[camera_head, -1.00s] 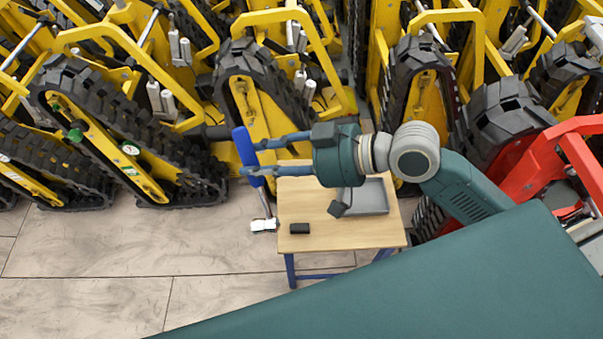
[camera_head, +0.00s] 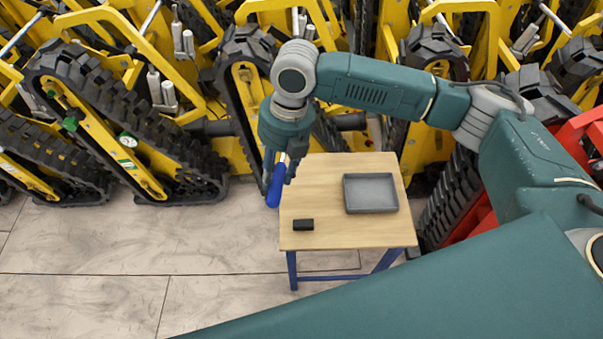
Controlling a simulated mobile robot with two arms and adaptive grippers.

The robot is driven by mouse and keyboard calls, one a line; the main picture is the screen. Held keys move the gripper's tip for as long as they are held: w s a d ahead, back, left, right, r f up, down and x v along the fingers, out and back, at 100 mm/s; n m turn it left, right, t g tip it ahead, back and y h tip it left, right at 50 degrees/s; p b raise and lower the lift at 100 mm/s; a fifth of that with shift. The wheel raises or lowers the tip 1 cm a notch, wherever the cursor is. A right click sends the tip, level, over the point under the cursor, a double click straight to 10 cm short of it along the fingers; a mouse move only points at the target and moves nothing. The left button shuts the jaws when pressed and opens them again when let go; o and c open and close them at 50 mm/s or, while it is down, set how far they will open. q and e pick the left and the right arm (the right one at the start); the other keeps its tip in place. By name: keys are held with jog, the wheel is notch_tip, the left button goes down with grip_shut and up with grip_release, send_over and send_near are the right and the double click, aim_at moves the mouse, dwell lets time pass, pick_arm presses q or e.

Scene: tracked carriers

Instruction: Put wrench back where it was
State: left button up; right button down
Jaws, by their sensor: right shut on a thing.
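The wrench (camera_head: 274,192) shows as a blue handle at the left edge of the small wooden table (camera_head: 320,180). A small bright part shows at the handle's upper end; the rest of the wrench is hidden or seen end-on. My right gripper (camera_head: 276,176) points down and is shut on the wrench's handle, beside the table's left edge. I cannot tell whether the wrench touches the table. My left gripper is not in view.
A grey empty tray (camera_head: 371,207) lies on the table's right part. A small black block (camera_head: 303,225) lies near its front left corner. Yellow tracked carriers (camera_head: 130,160) crowd behind, and a red machine (camera_head: 585,130) stands at right. The floor at front left is clear.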

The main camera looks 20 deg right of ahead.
jog(key=w+d+n+t, duration=0.1)
jog(key=w+d+n, duration=0.15)
jog(key=d, duration=0.45)
jog(key=shift+m, duration=0.35)
jog(key=d+x, duration=0.1)
jog(key=x, duration=0.5)
jog(key=d+x, duration=0.1)
jog(key=x, duration=0.6)
jog(key=d+x, duration=0.1)
jog(key=x, duration=0.5)
jog(key=shift+s+d+f, duration=0.25)
jog(key=shift+d+f, duration=0.05)
jog(key=shift+f, duration=0.35)
jog(key=c, duration=1.2)
grip_release()
jog(key=v, duration=1.2)
jog(key=shift+d, duration=0.2)
jog(key=shift+s+a, duration=0.1)
jog(key=shift+s, duration=0.05)
